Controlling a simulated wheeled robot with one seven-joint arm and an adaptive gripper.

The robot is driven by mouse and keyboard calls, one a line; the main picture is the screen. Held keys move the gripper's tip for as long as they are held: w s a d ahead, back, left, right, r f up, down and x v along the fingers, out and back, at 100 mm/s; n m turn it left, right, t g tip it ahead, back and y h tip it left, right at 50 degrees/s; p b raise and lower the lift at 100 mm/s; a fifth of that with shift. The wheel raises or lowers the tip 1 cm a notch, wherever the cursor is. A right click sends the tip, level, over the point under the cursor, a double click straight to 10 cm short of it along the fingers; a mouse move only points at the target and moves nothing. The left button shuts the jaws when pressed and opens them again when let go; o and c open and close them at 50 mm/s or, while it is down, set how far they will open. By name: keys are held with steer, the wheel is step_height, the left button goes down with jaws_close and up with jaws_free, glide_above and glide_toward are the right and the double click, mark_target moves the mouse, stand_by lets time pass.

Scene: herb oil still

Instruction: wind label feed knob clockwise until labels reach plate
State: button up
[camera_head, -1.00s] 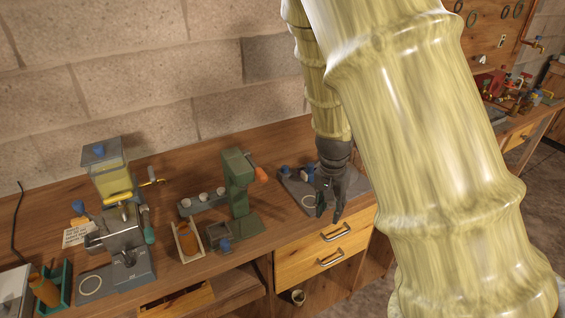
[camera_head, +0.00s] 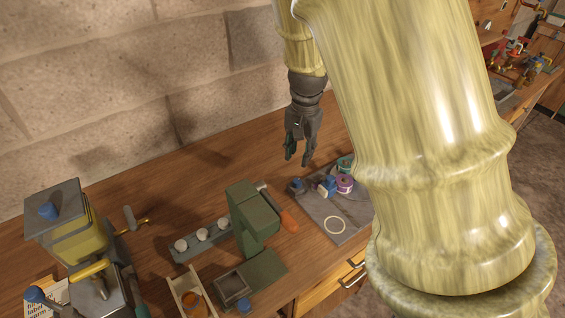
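My gripper (camera_head: 299,158) is dark grey and points down. Its two fingers are apart with nothing between them. In the head view it shows above the bench, over the back edge of a grey base (camera_head: 346,228) in the picture. On that base are blue knob-like parts (camera_head: 328,186), a purple and white roll (camera_head: 344,183), a teal roll (camera_head: 344,163) and a pale ring mark (camera_head: 334,225). I cannot tell which part is the label feed knob, nor make out the labels or their plate. My arm hides the right side of the base.
A hopper machine (camera_head: 70,225) stands at far left. The wooden bench behind is mostly clear (camera_head: 180,190).

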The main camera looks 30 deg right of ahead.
mark_target(297, 180)
step_height(297, 180, down, 8)
steer(key=shift+w+a+f+p, duration=0.1)
steer(key=shift+a+p, duration=0.05)
steer(key=shift+p, duration=0.6)
steer(key=shift+f, duration=0.3)
steer(key=shift+s+f, duration=0.3)
steer(key=shift+s, duration=0.45)
steer(key=shift+f, duration=0.1)
steer(key=shift+w+f, duration=0.4)
steer(key=shift+w, duration=0.15)
steer(key=shift+s+r, duration=0.15)
steer(key=shift+s, duration=0.05)
steer(key=shift+c, duration=0.2)
steer(key=shift+s, duration=0.1)
steer(key=c, duration=0.4)
jaws_close()
